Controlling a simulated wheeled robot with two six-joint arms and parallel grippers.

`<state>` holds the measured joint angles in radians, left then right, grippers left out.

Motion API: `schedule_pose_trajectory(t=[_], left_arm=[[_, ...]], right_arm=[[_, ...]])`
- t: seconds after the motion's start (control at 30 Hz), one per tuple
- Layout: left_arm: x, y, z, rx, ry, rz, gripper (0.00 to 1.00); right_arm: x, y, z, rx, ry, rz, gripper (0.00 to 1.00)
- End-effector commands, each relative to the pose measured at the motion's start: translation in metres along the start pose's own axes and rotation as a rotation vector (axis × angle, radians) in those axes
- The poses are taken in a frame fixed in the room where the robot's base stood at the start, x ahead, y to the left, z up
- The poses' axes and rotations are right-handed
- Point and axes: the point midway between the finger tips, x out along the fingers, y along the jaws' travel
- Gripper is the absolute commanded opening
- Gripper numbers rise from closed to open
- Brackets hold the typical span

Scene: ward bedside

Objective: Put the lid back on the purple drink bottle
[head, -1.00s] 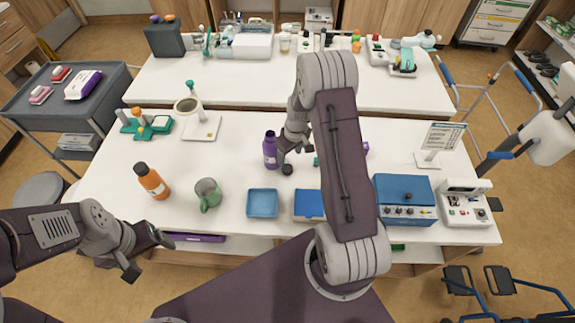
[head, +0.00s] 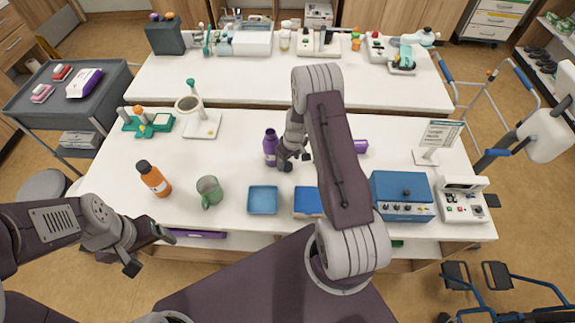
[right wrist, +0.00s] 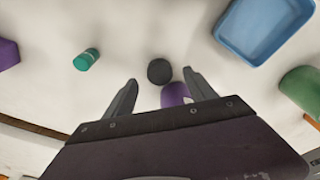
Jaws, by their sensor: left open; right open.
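The purple drink bottle (head: 270,150) stands upright on the front table. Its purple body also shows in the right wrist view (right wrist: 174,95), partly hidden by my gripper. A round black lid (right wrist: 159,71) lies on the white tabletop beside the bottle; in the head view my right gripper mostly hides it. My right gripper (head: 293,162) is open and low over the table, right of the bottle. In the right wrist view its fingertips (right wrist: 160,79) are on either side of the lid, with gaps between. My left gripper (head: 150,253) is open and empty off the table's front left edge.
An orange bottle (head: 154,180), a green mug (head: 209,191) and a blue tray (head: 263,200) stand along the front. A small green cylinder (right wrist: 86,60) and a purple box (head: 361,146) lie nearby. A blue device (head: 403,192) stands at front right.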

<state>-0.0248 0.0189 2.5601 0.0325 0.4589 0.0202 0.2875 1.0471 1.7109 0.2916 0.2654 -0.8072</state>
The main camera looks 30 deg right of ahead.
Motion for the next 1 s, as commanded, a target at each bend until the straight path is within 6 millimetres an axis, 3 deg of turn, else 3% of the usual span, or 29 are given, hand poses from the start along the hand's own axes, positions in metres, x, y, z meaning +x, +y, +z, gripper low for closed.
schedule_pose_trajectory(t=[0.03, 0.2, 0.57, 0.8, 1.0], left_arm=[[-0.008, 0.0, -0.001, 0.0, 0.0, 0.0, 0.79], [-0.009, 0.0, -0.001, 0.0, 0.0, 0.0, 0.79], [-0.008, 0.0, -0.001, 0.0, 0.0, 0.0, 0.79], [-0.008, 0.0, -0.001, 0.0, 0.0, 0.0, 0.79], [-0.008, 0.0, -0.001, 0.0, 0.0, 0.0, 0.79]], right_arm=[[0.005, -0.001, 0.001, 0.001, -0.003, -0.002, 0.65], [0.027, 0.0, 0.0, 0.001, -0.001, -0.001, 0.65], [0.03, 0.0, 0.0, 0.0, 0.001, 0.0, 0.65], [0.03, 0.0, 0.0, 0.0, 0.0, 0.0, 0.01], [0.03, 0.0, 0.0, 0.0, 0.001, 0.0, 0.01]])
